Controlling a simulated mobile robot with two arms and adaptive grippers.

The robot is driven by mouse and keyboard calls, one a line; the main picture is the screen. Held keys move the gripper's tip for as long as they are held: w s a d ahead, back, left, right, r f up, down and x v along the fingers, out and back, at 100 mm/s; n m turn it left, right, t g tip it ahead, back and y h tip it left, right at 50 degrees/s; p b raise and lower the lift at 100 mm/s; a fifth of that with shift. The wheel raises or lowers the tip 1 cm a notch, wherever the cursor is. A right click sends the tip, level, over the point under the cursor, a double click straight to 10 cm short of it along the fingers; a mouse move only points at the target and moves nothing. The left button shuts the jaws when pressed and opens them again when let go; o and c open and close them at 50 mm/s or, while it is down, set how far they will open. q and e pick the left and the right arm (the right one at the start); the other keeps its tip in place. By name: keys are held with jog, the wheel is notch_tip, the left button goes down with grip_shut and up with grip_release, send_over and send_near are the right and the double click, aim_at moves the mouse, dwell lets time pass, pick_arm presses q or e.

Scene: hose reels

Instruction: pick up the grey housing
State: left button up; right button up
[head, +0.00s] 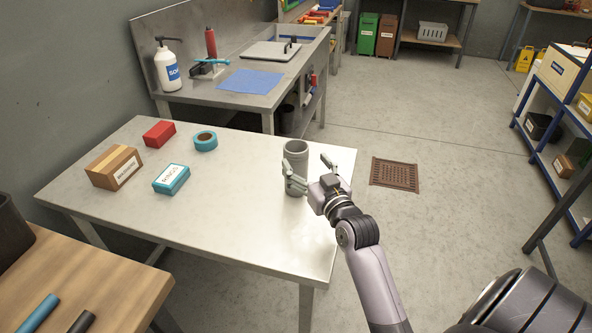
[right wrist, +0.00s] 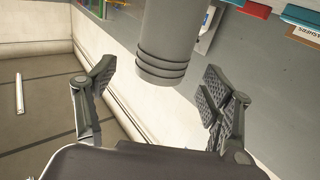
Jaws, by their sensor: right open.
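The grey housing (head: 297,150) is an upright grey cylinder near the right end of the metal table. In the right wrist view the housing (right wrist: 164,40) has rings around its near end, which sits between the two fingers with gaps on both sides. My right gripper (head: 308,170) is open around or just short of it. In the head view one finger overlaps the housing's front and the other is to its right. The right gripper's pads also show in the right wrist view (right wrist: 157,78). My left gripper is not in view.
On the metal table (head: 230,215) are a cardboard box (head: 115,168), a red box (head: 159,134), a blue labelled box (head: 171,179) and a tape roll (head: 205,141), all left of the housing. A wooden bench (head: 95,275) stands front left. A floor grate (head: 394,174) lies right of the table.

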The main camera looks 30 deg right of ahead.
aim_at(296, 151)
jog(key=shift+w, duration=0.3)
jog(key=shift+w+d, duration=0.1)
jog(key=shift+w, duration=0.15)
jog(key=w, duration=0.4)
jog(key=shift+w+d+p, duration=0.25)
jog(key=shift+w+p, duration=0.1)
jog(key=shift+w, duration=0.05)
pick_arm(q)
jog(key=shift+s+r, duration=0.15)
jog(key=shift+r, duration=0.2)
pick_arm(e)
jog(key=shift+r, duration=0.1)
jog(key=shift+s, duration=0.1)
jog(key=shift+c, duration=0.4)
jog(key=c, duration=0.7)
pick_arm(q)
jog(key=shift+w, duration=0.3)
pick_arm(e)
grip_shut()
